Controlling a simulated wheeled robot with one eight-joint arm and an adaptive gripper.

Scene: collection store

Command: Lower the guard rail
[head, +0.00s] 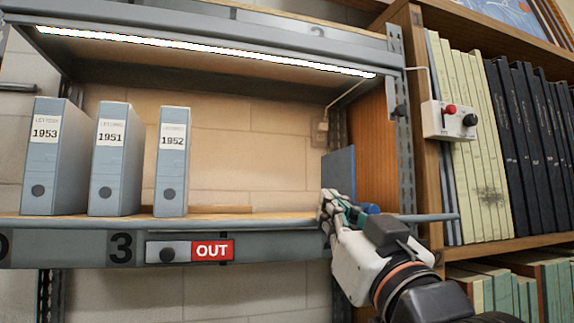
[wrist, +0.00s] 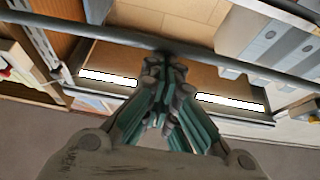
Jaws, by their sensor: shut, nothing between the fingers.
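The guard rail (head: 265,219) is a long grey-blue bar along the front edge of the shelf in the head view, with its right end sticking out past the upright. It also crosses the wrist view (wrist: 90,28) as a dark slanting bar. My gripper (head: 328,203) is at the rail near its right end, with the fingers closed together. In the wrist view the closed fingertips (wrist: 165,65) are at or very near the bar. I cannot tell if they touch it. The gripper hides part of the rail.
Three grey box files, 1953 (head: 50,160), 1951 (head: 115,165) and 1952 (head: 172,165), stand on the shelf's left. A red OUT plate (head: 212,250) is below. A switch box (head: 448,120) and a bookcase (head: 500,150) are at right. The shelf's middle is clear.

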